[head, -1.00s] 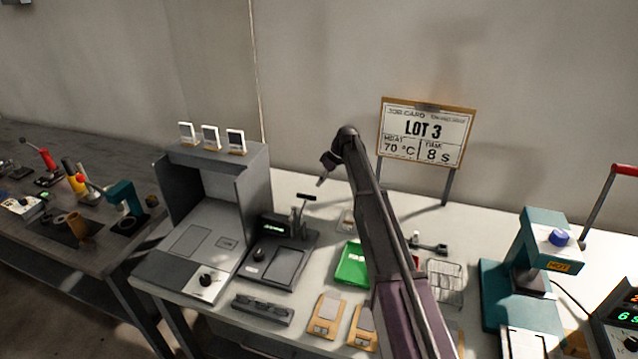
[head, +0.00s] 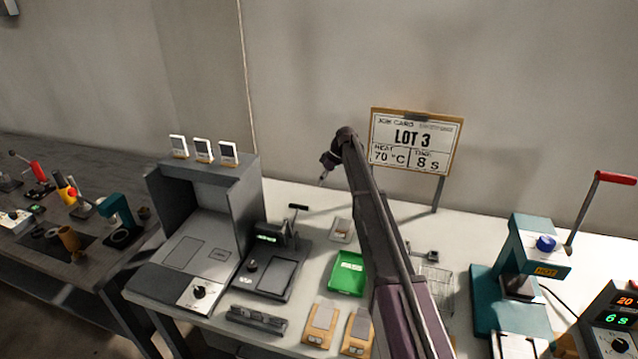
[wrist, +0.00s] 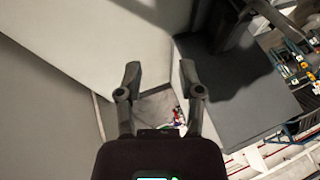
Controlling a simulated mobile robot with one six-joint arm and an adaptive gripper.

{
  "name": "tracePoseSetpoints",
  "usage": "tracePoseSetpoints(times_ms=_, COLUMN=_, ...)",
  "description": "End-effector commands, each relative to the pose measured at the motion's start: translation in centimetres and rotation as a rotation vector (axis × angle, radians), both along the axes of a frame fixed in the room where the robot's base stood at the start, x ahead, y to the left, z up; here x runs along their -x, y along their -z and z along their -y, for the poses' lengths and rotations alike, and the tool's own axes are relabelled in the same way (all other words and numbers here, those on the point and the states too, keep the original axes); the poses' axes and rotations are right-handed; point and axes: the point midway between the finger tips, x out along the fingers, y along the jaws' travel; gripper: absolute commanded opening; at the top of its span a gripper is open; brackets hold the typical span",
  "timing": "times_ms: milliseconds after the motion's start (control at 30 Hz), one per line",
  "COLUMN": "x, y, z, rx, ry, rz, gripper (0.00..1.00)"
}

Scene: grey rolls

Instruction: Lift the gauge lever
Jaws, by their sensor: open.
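The gauge (head: 270,262) is a dark grey box with a green display on the white bench, in the middle of the head view. Its lever (head: 298,207) is a dark T-shaped handle standing up at the gauge's back right. My gripper (head: 322,181) hangs in the air, small in the head view, above and right of the lever in the picture. I cannot tell its distance from the lever. In the wrist view my gripper (wrist: 160,90) shows two spread fingers with nothing between them. The lever cannot be made out in the wrist view.
A grey open-fronted cabinet (head: 245,195) stands left of the gauge. A green tray (head: 348,273) and wooden-based pieces (head: 320,325) lie to its right and front. A job card (head: 415,142) stands behind. A teal press (head: 525,245) is at the right. A darker bench (head: 85,265) is at the left.

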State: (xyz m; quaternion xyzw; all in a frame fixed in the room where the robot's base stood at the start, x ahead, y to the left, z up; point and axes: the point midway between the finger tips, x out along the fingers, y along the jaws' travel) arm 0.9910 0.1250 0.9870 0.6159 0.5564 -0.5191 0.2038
Motion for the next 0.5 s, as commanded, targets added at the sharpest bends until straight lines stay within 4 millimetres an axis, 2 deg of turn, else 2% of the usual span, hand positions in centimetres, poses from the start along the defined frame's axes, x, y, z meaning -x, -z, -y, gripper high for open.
tracePoseSetpoints(times_ms=200, x=-0.73, y=-0.48, z=0.68, rx=0.0, ry=0.001, rz=0.0, gripper=0.48)
tracePoseSetpoints(times_ms=500, x=-0.81, y=-0.5, z=0.82, rx=0.0, ry=0.0, rz=0.0, gripper=0.48)
